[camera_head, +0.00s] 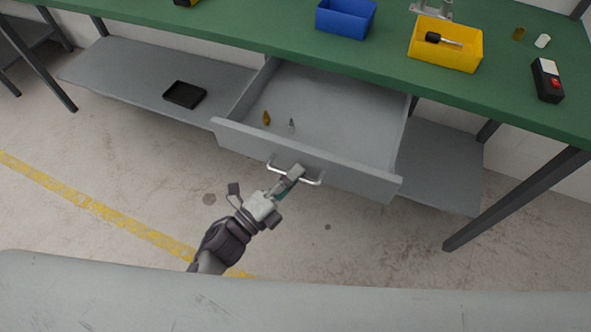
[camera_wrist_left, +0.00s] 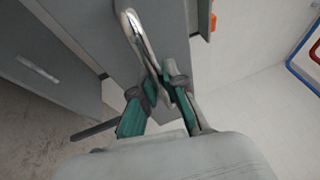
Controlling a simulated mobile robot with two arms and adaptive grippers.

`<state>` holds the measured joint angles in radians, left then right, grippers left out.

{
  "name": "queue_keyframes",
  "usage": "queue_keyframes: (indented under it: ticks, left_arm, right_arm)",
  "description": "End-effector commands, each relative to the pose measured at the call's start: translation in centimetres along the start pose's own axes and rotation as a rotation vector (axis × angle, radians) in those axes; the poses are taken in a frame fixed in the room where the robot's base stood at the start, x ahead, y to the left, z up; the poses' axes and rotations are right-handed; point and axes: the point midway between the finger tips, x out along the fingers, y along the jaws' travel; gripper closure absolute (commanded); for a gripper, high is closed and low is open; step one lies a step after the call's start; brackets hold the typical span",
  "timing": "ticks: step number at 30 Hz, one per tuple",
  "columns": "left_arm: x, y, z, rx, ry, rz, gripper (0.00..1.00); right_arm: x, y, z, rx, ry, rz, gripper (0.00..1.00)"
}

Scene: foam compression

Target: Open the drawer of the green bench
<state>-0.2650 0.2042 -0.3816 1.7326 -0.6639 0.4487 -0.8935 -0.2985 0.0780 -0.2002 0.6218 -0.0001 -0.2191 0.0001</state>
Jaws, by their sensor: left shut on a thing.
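The green bench (camera_head: 250,30) stands across the top of the head view. Its grey drawer (camera_head: 330,100) is pulled out and its inside shows. A small brass-coloured piece (camera_head: 266,118) and a small grey piece (camera_head: 291,125) lie in it. A metal bar handle (camera_head: 312,182) is on the drawer front; it also shows in the left wrist view (camera_wrist_left: 138,38). My left gripper (camera_head: 293,174) is at the handle, its fingers shut on the bar. In the left wrist view, my left gripper's fingers (camera_wrist_left: 165,92) are around the handle bar. My right gripper is not in view.
A blue bin (camera_head: 345,16), a yellow bin (camera_head: 445,45) with a screwdriver, and a black device with a red button (camera_head: 547,80) are on the bench top. A black tray (camera_head: 185,94) lies on the lower shelf (camera_head: 125,75). The floor before the drawer is clear.

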Motion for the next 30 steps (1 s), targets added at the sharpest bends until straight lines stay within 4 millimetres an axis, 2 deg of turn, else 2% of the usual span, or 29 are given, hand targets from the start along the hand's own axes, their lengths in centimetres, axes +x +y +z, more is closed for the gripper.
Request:
queue_keyframes:
  ticks: [5, 6, 11, 22, 26, 30]
  left_arm:
    - [0.0, 0.1, 0.0, 0.0, -0.001, 0.003, 1.0]
    - [0.0, 0.1, 0.0, 0.0, -0.001, 0.003, 0.88]
    - [0.0, 0.1, 0.0, 0.0, 0.0, 0.002, 0.63]
    - [-0.5, 0.1, 0.0, 0.0, 0.0, 0.002, 0.63]
    - [-2.4, 0.1, 0.0, -0.001, 0.0, 0.005, 0.63]
    - [-5.5, 0.2, 0.0, -0.001, -0.001, 0.007, 0.63]
  right_arm:
    - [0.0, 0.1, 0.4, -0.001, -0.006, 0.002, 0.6]
    - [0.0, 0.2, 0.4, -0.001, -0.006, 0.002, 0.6]
    - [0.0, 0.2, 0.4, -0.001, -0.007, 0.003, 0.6]
    - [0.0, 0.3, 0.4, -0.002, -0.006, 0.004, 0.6]
    - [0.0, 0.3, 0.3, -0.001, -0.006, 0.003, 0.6]
    - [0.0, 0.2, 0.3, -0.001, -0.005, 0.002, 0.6]
